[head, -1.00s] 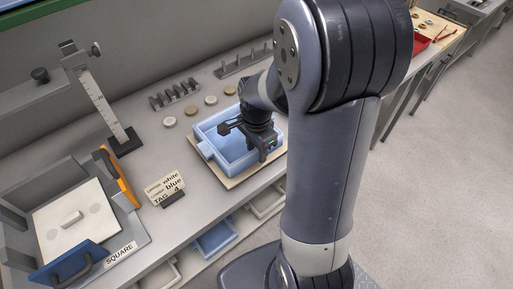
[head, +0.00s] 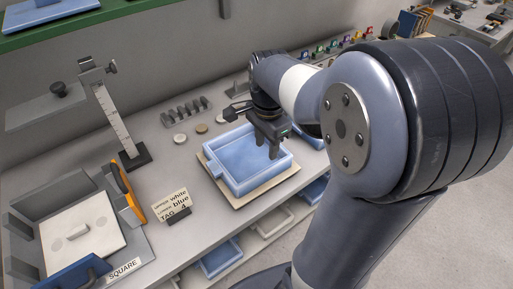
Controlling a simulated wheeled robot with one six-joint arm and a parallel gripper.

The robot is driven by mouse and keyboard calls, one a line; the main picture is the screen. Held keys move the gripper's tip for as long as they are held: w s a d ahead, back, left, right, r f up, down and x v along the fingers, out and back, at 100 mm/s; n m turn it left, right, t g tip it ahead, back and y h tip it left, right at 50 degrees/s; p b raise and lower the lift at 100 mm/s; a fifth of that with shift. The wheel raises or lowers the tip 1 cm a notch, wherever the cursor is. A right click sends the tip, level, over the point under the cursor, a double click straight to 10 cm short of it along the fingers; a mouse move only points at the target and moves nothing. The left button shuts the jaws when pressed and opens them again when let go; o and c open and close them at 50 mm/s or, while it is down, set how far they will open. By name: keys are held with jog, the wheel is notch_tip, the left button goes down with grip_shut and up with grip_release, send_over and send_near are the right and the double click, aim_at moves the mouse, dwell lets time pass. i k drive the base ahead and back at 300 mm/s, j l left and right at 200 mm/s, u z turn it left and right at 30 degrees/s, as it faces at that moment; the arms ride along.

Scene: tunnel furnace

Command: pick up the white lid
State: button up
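The white lid (head: 100,219) is a flat, pale square plate with a small raised grip on top. It lies at the lower left, in a grey fixture labelled SQUARE (head: 124,268). My gripper (head: 268,151) is far to the right of the lid, over the blue tray (head: 232,181). Its two dark fingers point down with a gap between them, and I see nothing held. Whether the fingertips touch the tray is unclear.
An orange-edged part (head: 127,189) and a blue handled piece (head: 75,274) flank the lid. A ruler post (head: 107,112) stands behind. A card (head: 171,204) reads upper white, lower blue, tag 4. Bare grey bench lies between card and tray.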

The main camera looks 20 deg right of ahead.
aim_at(91, 226)
jog(key=u, duration=1.75)
jog(key=z, duration=1.8)
jog(key=u, duration=1.8)
jog(key=i+j, duration=0.55)
jog(key=j, duration=0.1)
